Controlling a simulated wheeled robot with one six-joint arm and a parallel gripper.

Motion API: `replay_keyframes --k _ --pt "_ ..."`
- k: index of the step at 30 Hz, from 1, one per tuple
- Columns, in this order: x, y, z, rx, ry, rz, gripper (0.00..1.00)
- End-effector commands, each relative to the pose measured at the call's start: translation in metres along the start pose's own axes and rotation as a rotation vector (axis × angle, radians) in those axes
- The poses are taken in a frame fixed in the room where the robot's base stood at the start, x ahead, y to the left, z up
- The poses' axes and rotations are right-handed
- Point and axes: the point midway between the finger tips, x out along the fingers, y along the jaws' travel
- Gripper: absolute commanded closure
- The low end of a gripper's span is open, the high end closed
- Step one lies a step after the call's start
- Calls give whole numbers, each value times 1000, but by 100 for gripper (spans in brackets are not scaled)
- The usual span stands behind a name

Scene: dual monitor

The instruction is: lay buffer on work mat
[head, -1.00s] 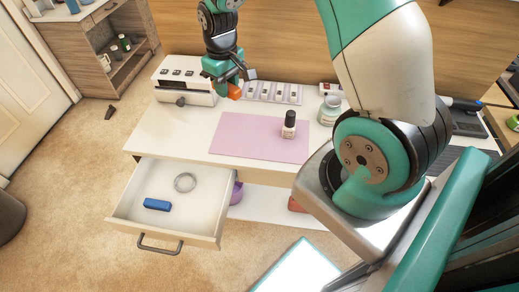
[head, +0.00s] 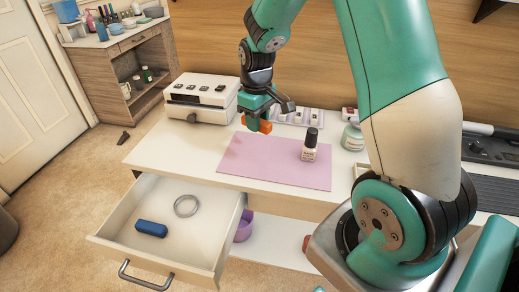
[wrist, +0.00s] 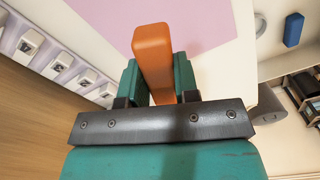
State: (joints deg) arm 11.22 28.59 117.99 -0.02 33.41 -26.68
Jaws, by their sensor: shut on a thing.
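My gripper (head: 257,122) is shut on an orange block, the buffer (head: 265,127), and holds it over the back left part of the pink work mat (head: 270,170). In the wrist view the buffer (wrist: 152,55) stands out between the two green fingers of my gripper (wrist: 157,80), with the mat (wrist: 200,25) beyond it. Whether the buffer touches the mat I cannot tell; it looks raised. A bottle with a black cap (head: 310,146) stands upright on the right part of the mat.
An open drawer (head: 225,235) below holds a blue block (head: 151,228) and a metal ring (head: 186,206). A white box (head: 202,97) stands at the back left, a jar (head: 352,137) right of the mat, and a row of small trays (head: 305,117) behind it. The mat's left half is bare.

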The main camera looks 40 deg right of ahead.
Motion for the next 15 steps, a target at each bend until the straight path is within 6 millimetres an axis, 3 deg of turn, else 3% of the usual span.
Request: replay_keyframes --k 1,4,15 --pt "15 -1 1 0 -5 -3 93" --pt "34 -1 1 0 -4 -2 93" --pt "72 0 0 0 -3 -1 93"
